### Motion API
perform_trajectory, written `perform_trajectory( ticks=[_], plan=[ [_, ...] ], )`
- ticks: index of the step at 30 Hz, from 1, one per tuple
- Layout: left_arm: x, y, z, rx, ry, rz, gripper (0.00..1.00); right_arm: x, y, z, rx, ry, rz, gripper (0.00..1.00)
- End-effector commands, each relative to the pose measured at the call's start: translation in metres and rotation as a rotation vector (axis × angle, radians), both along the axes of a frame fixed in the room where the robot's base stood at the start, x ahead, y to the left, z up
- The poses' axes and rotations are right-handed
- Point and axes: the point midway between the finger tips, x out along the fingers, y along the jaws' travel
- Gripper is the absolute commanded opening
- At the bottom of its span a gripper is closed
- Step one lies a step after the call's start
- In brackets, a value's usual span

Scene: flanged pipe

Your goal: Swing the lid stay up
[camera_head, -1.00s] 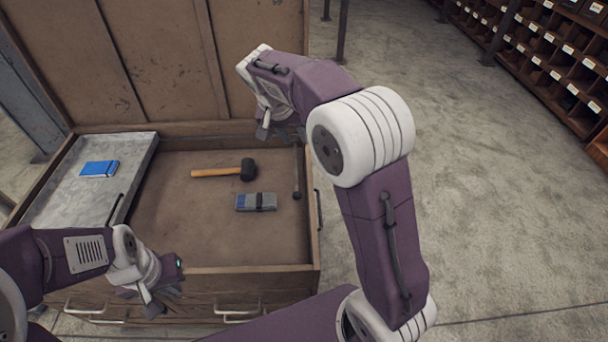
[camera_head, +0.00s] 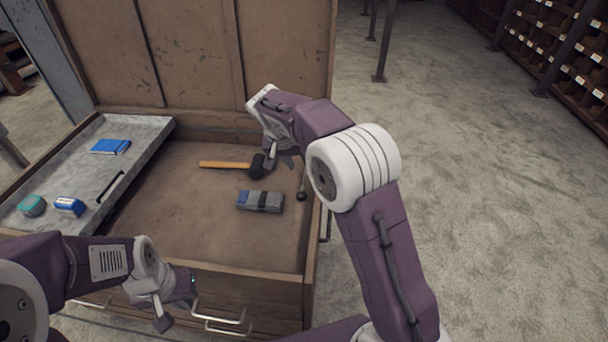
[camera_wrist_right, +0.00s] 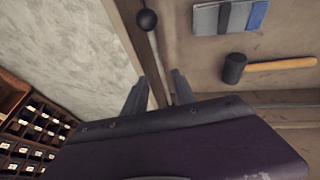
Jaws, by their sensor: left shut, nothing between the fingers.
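The chest lid (camera_head: 200,50) stands open at the back. My right gripper (camera_head: 279,160) is above the right side of the chest, near the rod. In the right wrist view its fingers (camera_wrist_right: 158,92) are spread, with the rod and wall edge seen between them. I cannot tell their height above the rod. My left gripper (camera_head: 162,318) is shut and empty before the chest front.
A black mallet (camera_head: 225,165) and a grey-blue bundle (camera_head: 260,201) lie on the chest floor. A grey tray (camera_head: 75,165) at the left holds a blue book (camera_head: 111,146), a blue box (camera_head: 69,206) and a teal item (camera_head: 32,206). Floor right of the chest is clear.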

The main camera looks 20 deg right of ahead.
Motion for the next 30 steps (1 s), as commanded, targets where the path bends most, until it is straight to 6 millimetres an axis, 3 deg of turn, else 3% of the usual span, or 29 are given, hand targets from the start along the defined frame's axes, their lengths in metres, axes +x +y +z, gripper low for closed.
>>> perform_trajectory(
  ticks=[1,3,9,19,23,30],
  plan=[
    [0.0,0.0,-0.008,0.0,0.0,0.0,0.0,0.002,-0.004,-0.016,-0.001,0.004,-0.002,0.33],
    [0.0,0.0,-0.013,0.0,0.0,0.0,0.0,0.007,-0.009,-0.029,-0.001,0.003,-0.003,0.33],
    [0.0,0.0,-0.021,0.0,0.0,0.0,0.0,0.016,-0.018,-0.055,0.0,0.001,-0.001,0.33],
    [0.0,0.0,-0.021,0.0,0.0,0.0,0.0,0.018,-0.021,-0.059,0.0,0.0,-0.001,0.33],
    [0.0,0.0,-0.021,0.0,0.0,0.0,0.0,0.018,-0.021,-0.059,0.0,0.0,-0.001,0.0],
    [0.0,0.0,-0.021,0.0,0.0,0.0,0.0,0.018,-0.02,-0.059,0.0,0.0,-0.001,0.0]
  ],
)
